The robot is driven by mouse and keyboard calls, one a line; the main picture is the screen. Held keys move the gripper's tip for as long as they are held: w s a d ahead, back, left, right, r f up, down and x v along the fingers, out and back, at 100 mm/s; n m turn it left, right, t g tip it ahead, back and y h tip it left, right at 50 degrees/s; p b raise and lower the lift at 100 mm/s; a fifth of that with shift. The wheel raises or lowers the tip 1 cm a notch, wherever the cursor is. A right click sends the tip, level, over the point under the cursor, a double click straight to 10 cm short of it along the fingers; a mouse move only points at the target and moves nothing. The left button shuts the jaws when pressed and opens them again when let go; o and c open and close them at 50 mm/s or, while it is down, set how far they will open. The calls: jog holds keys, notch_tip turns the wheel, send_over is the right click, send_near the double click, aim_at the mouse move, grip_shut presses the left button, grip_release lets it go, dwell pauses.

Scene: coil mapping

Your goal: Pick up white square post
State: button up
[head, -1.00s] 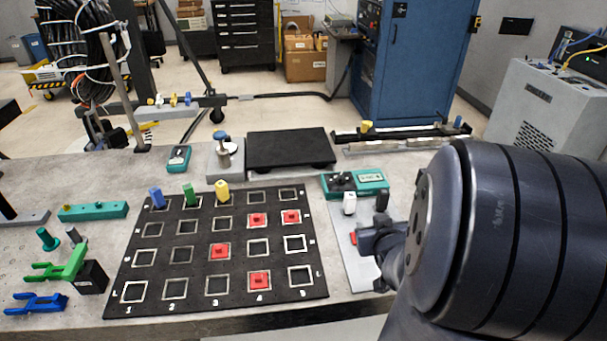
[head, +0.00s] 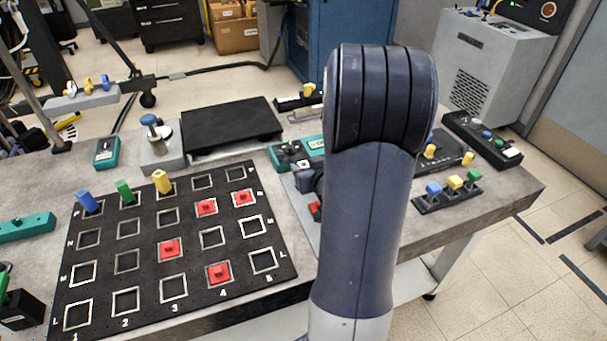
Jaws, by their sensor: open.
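The white square post does not show now; my own arm stands in front of the spot on the light grey plate (head: 299,209) where it stood. A small dark part of my gripper (head: 308,182) shows at the left edge of my arm, over that plate. The fingertips are mostly hidden, so I cannot see how close they are to the post. Nothing is visibly held.
A black board (head: 140,290) with square frames lies left, bearing red pieces and blue (head: 88,202), green (head: 124,191) and yellow (head: 161,181) posts. A black platform (head: 230,125) lies behind. Button boxes (head: 453,190) stand right.

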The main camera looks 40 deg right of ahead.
aim_at(302, 164)
jog(key=x, duration=0.4)
jog(key=shift+a+f, duration=0.15)
jog(key=shift+a, duration=0.05)
jog(key=c, duration=1.1)
